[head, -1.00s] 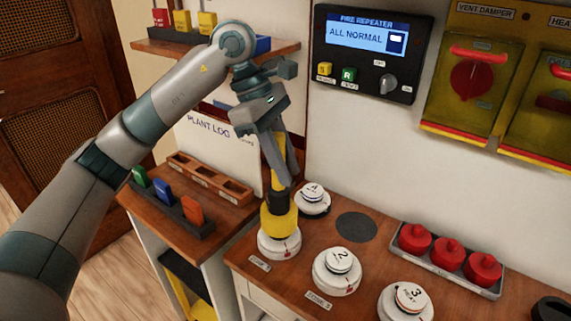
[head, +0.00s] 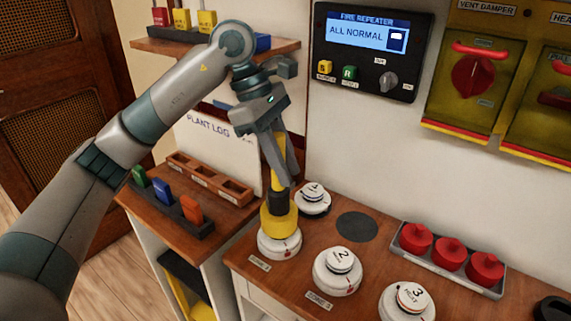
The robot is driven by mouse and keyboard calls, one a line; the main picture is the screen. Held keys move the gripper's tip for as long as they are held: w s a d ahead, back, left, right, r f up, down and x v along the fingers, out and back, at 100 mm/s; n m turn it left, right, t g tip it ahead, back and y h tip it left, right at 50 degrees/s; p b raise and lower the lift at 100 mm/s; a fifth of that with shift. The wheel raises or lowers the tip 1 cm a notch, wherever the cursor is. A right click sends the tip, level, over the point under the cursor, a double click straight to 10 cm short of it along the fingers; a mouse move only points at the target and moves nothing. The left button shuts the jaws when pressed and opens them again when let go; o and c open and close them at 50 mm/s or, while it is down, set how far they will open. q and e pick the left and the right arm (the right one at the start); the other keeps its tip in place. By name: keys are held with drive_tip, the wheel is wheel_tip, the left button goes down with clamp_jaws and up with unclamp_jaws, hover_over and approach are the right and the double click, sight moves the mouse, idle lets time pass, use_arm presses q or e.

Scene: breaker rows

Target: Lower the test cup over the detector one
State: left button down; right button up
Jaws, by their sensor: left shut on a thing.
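The yellow test cup (head: 279,220) with its dark neck sits over the top of detector one (head: 279,243), a white round base at the left of the wooden counter. Its lower white rim and a red mark show below the cup; the detector's top is hidden. My left gripper (head: 278,180) is shut on the test cup's yellow handle, above the detector. The cup looks upright. Whether it rests fully on the detector I cannot tell. My right gripper is out of view.
Detector two (head: 337,270), detector three (head: 407,302) and another detector (head: 313,197) stand close by on the counter (head: 300,262). A tray of red caps (head: 450,258) lies to the right. The fire repeater panel (head: 368,52) reads ALL NORMAL. A dark round pad (head: 357,226) is bare.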

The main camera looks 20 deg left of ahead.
use_arm(q)
drive_tip(key=shift+f+b, duration=1.15)
drive_tip(key=shift+f, duration=0.1)
drive_tip(key=c, duration=1.5)
unclamp_jaws()
drive_tip(key=shift+o, duration=0.2)
drive_tip(key=s+v, duration=0.1)
drive_tip(key=v, duration=1.6)
drive_tip(key=shift+w+r+b, duration=0.3)
drive_tip(key=shift+w+b, duration=0.1)
drive_tip(key=shift+w, duration=0.1)
